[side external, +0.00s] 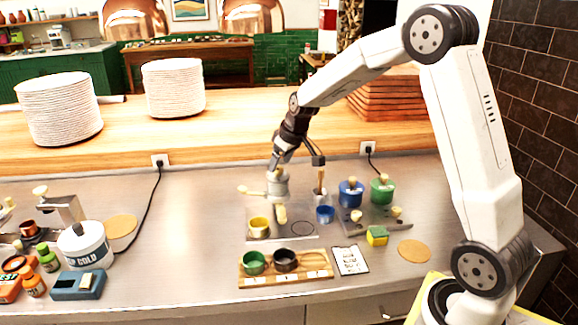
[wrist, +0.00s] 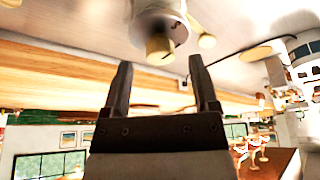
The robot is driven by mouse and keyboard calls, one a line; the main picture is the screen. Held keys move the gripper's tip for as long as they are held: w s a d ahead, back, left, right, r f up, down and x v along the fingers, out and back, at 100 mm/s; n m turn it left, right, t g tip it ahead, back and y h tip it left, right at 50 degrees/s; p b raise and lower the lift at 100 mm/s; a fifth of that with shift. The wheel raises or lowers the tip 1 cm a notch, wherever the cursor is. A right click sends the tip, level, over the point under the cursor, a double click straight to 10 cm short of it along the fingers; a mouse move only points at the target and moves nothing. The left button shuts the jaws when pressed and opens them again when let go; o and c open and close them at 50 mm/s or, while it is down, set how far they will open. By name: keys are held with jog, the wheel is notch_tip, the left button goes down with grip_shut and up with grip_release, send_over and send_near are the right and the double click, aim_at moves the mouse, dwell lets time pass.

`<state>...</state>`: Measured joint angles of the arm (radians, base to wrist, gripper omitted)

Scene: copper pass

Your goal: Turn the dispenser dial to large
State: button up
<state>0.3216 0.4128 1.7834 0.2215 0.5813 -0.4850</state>
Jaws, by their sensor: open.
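The dispenser (side external: 279,187) is a pale grey body with a cream side handle (side external: 250,191) and a cream knob or spout (side external: 281,213) at its lower front. It stands on a grey metal base at the middle of the counter. My gripper (side external: 277,165) is at the dispenser's top, partly hard to make out there. In the wrist view my gripper (wrist: 157,66) is open, with nothing between its two dark fingers. The pale dispenser body (wrist: 158,12) and a cream knob (wrist: 159,47) lie just beyond the fingertips. I cannot read the dial's setting.
A yellow cup (side external: 259,229) stands on the base; a blue cup (side external: 325,214) is to its right. Blue (side external: 350,193) and green (side external: 382,189) pots stand farther right. A wooden board (side external: 315,271) with two cups lies in front. A white tub (side external: 84,247) is left.

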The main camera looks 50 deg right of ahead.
jog(key=shift+x, duration=1.1)
grip_shut()
